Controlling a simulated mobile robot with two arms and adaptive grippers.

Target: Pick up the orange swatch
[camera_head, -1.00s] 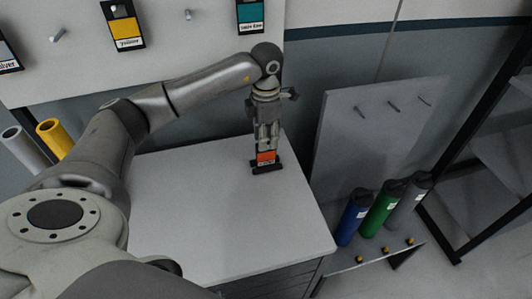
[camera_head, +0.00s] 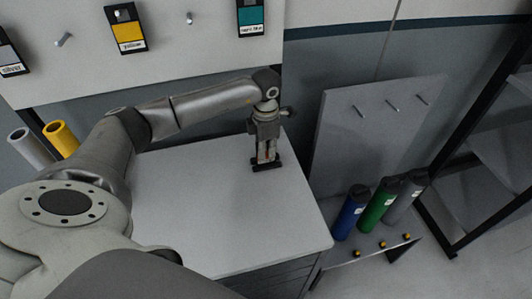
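The orange swatch (camera_head: 266,148) is on the top of the white cabinet (camera_head: 215,215), near its back edge. Only a thin reddish strip of it shows between the fingers of my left gripper (camera_head: 266,157); the rest is hidden. A black base (camera_head: 267,167) shows at the foot of the swatch. My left gripper points down and its fingers reach low over the swatch, close to the base. I cannot tell whether they press on it. My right gripper is not in view.
A yellow swatch (camera_head: 127,31) and a teal swatch (camera_head: 252,17) hang on the wall board. Yellow and grey rolls (camera_head: 60,138) stand at left. Blue, green and grey rolls (camera_head: 376,207) stand right of the cabinet, below a pegged panel (camera_head: 372,140). Most of the cabinet top is clear.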

